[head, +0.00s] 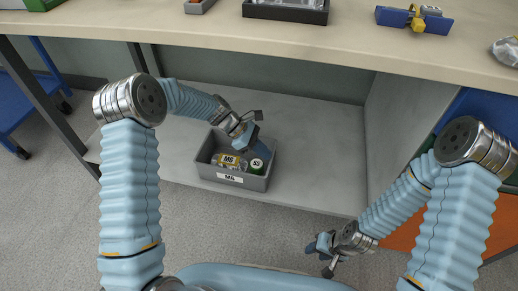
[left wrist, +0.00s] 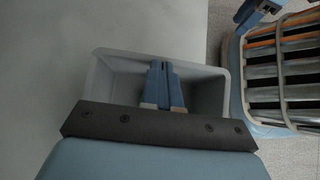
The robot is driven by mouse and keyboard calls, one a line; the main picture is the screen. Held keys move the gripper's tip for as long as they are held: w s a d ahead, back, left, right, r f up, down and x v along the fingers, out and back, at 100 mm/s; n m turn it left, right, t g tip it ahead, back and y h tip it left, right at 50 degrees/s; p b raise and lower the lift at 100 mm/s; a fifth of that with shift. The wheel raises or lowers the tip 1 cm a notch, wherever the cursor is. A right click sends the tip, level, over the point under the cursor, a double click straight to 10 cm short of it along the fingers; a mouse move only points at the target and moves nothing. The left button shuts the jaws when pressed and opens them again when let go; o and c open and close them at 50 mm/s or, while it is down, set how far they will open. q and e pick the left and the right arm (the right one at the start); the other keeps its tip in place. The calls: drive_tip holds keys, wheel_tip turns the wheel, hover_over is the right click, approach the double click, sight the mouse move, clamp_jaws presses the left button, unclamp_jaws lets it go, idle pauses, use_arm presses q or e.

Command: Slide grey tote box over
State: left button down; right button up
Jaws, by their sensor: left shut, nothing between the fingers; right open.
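The grey tote box (head: 256,183) sits on the low shelf under the bench, with a white M6 label on its front wall. It holds a yellow-labelled M6 item (head: 229,160) and a round green-and-white item (head: 256,165). My left gripper (head: 262,150) is shut and empty, at the tote's back right part. In the left wrist view its closed blue fingers (left wrist: 164,68) overlap the tote (left wrist: 98,75); whether they touch a wall I cannot tell. My right gripper (head: 323,252) is open and empty, low in front of the shelf, apart from the tote.
The shelf (head: 320,150) is bare right of the tote, up to a grey side panel (head: 388,120). The bench top (head: 300,40) overhangs it, carrying a black tray (head: 285,14) and a blue part with yellow (head: 415,18). A blue cart (head: 22,98) stands left.

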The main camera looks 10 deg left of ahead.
use_arm(q)
drive_tip(key=s+d+p, duration=0.1)
drive_tip(key=d, duration=1)
drive_tip(key=s+d+p, duration=0.1)
drive_tip(key=d, duration=0.9)
drive_tip(key=s+d+p, duration=0.1)
drive_tip(key=d, duration=1)
drive_tip(key=shift+s+d+f, duration=0.15)
drive_tip(key=shift+s+d, duration=0.1)
drive_tip(key=shift+d, duration=0.05)
use_arm(e)
drive_tip(key=r, duration=0.1)
drive_tip(key=a+r, duration=0.1)
drive_tip(key=r, duration=0.1)
drive_tip(key=shift+s+a+r, duration=0.1)
drive_tip(key=shift+s, duration=0.1)
use_arm(q)
drive_tip(key=shift+a, duration=0.1)
drive_tip(key=a+f+v, duration=0.1)
drive_tip(key=v, duration=1.2)
drive_tip(key=shift+a+f+p, duration=0.3)
drive_tip(key=shift+f+p, duration=0.1)
use_arm(e)
drive_tip(key=shift+s+a+r, duration=0.25)
drive_tip(key=shift+s, duration=0.15)
drive_tip(key=shift+s, duration=0.1)
